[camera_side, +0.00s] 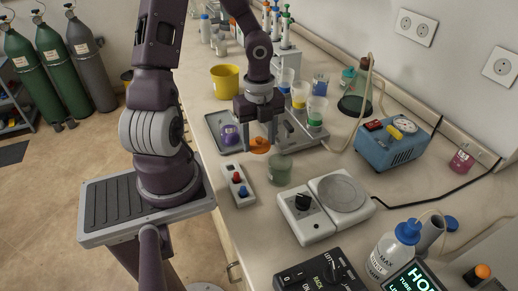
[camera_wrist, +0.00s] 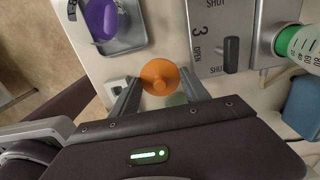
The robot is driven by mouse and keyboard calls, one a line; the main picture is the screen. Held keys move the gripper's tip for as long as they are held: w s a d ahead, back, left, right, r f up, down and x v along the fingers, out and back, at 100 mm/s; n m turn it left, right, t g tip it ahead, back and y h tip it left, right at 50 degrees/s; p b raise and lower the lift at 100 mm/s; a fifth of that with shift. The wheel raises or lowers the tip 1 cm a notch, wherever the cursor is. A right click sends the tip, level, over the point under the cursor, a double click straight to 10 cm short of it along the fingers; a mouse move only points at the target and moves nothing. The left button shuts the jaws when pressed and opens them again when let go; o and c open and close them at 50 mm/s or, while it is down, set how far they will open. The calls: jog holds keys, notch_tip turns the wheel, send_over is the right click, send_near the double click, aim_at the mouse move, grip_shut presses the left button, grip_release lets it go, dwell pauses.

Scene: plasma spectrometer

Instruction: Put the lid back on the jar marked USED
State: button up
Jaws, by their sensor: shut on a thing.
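An orange round lid with a small knob (camera_side: 260,146) is held beneath my gripper (camera_side: 259,132). In the wrist view the lid (camera_wrist: 159,77) sits between the two fingers of my gripper (camera_wrist: 160,86), which are shut on it. An open-looking greenish glass jar (camera_side: 279,170) stands on the bench, in front and to the right of the lid in the side view. I cannot read a mark on the jar.
A jar with a purple lid (camera_side: 230,134) stands on a metal tray (camera_side: 213,121). A switch box (camera_side: 239,186) and a hotplate (camera_side: 303,219) flank the greenish jar. Cups with coloured contents (camera_side: 317,112) stand behind my gripper, and a blue pump (camera_side: 391,148) at right.

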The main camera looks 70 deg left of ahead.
aim_at(260, 139)
jog(key=r, duration=0.6)
jog(key=shift+w+d, duration=0.1)
jog(key=shift+d, duration=0.1)
jog(key=w+d+r, duration=0.2)
jog(key=d+r, duration=0.1)
jog(key=d, duration=0.5)
jog(key=shift+s+f, duration=0.1)
jog(key=shift+f, duration=3.1)
jog(key=shift+d+f, duration=0.1)
jog(key=shift+f, duration=0.05)
jog(key=o, duration=1.4)
jog(key=shift+o, duration=0.3)
